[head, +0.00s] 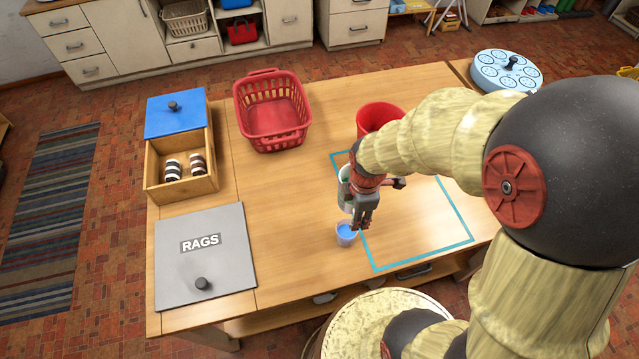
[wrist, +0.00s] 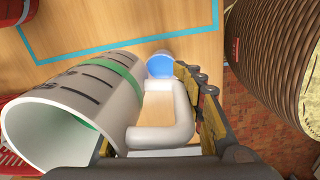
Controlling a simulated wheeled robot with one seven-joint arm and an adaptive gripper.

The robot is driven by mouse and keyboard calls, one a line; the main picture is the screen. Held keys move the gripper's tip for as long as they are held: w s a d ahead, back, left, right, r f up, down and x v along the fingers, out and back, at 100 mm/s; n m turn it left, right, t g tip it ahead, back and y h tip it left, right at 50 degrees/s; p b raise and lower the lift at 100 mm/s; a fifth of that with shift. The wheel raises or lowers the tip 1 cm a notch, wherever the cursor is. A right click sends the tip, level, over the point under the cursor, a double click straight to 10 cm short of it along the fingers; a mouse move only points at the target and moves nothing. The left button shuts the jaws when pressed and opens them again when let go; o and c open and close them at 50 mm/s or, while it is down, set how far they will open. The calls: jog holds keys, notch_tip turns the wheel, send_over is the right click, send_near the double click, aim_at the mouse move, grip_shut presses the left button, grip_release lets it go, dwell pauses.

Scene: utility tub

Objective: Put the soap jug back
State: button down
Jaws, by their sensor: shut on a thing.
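The soap jug is white with a green band and dark marks. In the wrist view the jug (wrist: 85,100) fills the left side, its open mouth facing the camera. My gripper (head: 362,218) is shut on the jug's handle (wrist: 165,137); its fingers (wrist: 205,108) show at the handle's right. In the head view the jug (head: 344,190) is mostly hidden behind my gripper, over the left edge of a teal outline (head: 420,251) on the table. A small cup of blue liquid (head: 346,235) stands just below it, also in the wrist view (wrist: 160,65).
A red tub (head: 378,116) stands behind my gripper. A red basket (head: 272,112) is at the back left. A wooden box (head: 181,188) with a blue lid (head: 175,114) holds striped rolls. A grey RAGS lid (head: 222,262) lies front left. The teal outline's inside looks mostly clear.

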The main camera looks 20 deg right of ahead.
jog(key=shift+d+n, duration=0.1)
jog(key=shift+n, duration=0.5)
jog(key=shift+w, duration=0.15)
jog(key=w+a+f+b, duration=0.15)
jog(key=w+f, duration=0.25)
jog(key=w, duration=0.5)
send_over(330, 204)
jog(key=f, duration=0.3)
jog(key=s+f, duration=0.1)
jog(key=f, duration=0.1)
jog(key=shift+d, duration=0.1)
jog(key=shift+w+f, duration=0.25)
jog(key=shift+f, duration=0.2)
jog(key=shift+w+f+b, duration=0.1)
jog(key=shift+f+b, duration=0.45)
jog(key=shift+f, duration=0.95)
jog(key=shift+f, duration=0.1)
jog(key=c, duration=1.2)
grip_release()
jog(key=shift+o, duration=0.2)
